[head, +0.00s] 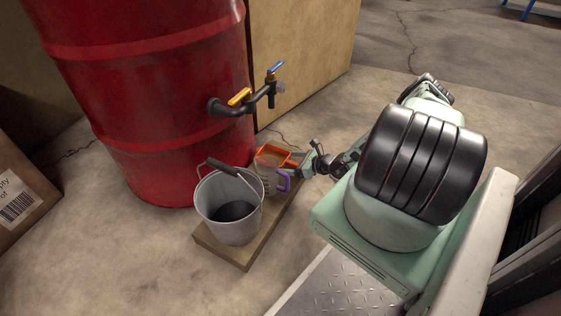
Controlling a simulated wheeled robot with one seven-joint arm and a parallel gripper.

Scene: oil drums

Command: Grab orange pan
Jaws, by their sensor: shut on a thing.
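The orange pan (282,151) is small in the head view, and its orange edge shows at the right of the grey bucket. It is at or just above the top of a clear jug (268,184) with a purple handle; I cannot tell whether they touch. My gripper (298,165) reaches in from the right and is shut on the right side of the orange pan. The fingertips are small and partly hidden, so the exact grip point is unclear.
A grey metal bucket (229,207) and the jug stand on a wooden board (222,248). A red drum (165,95) with a tap (240,101) rises behind them. A cardboard box (20,205) is at the left. Bare floor shows in front.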

